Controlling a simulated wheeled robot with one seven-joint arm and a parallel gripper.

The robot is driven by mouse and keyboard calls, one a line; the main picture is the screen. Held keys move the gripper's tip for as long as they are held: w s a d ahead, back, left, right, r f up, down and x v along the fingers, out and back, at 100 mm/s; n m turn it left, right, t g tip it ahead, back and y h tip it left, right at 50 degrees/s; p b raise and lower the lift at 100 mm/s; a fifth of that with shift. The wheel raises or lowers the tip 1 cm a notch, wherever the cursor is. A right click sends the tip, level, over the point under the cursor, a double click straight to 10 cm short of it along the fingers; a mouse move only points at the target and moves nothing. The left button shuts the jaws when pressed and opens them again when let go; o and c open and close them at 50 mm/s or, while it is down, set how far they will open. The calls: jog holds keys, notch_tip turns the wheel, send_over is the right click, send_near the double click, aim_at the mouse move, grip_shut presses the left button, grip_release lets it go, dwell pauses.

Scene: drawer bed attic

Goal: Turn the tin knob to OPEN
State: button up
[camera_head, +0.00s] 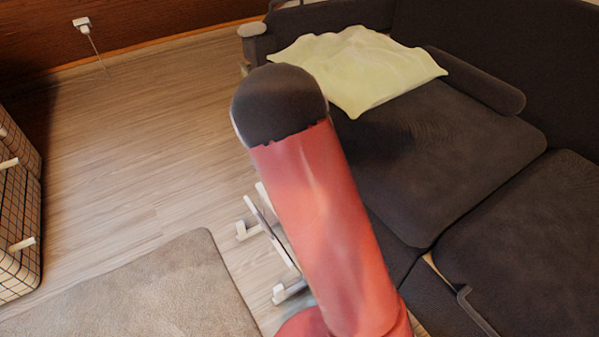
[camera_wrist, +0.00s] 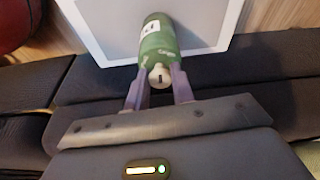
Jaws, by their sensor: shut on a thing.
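In the wrist view a green tin (camera_wrist: 158,45) with a white label is in front of a white panel. A pale knob (camera_wrist: 161,79) with a small dark mark sits on its near end. My gripper (camera_wrist: 159,71) has one finger on each side of the knob and is shut on it. I cannot read any OPEN mark or tell the knob's turn angle. In the head view my red arm covers the middle, and the tin, knob and gripper are hidden.
A white-framed stand (camera_head: 268,240), partly behind my arm, is on the floor. A dark sofa (camera_head: 440,165) with a pale green cloth (camera_head: 350,65) fills the right. A beige rug (camera_head: 150,290) lies front left and a checked drawer unit (camera_head: 18,215) stands far left. Floor between is clear.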

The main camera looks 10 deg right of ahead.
jog(key=shift+m+p, duration=0.3)
jog(key=shift+m, duration=0.2)
jog(key=shift+f+m+g+p, duration=0.1)
jog(key=shift+m+g+p, duration=0.55)
jog(key=shift+m, duration=0.55)
jog(key=shift+m+p, duration=0.3)
jog(key=shift+p, duration=0.05)
jog(key=shift+m+p, duration=0.5)
jog(key=shift+m, duration=0.3)
jog(key=shift+m+g, duration=0.35)
jog(key=shift+m, duration=0.05)
jog(key=o, duration=0.9)
jog(key=shift+c, duration=0.2)
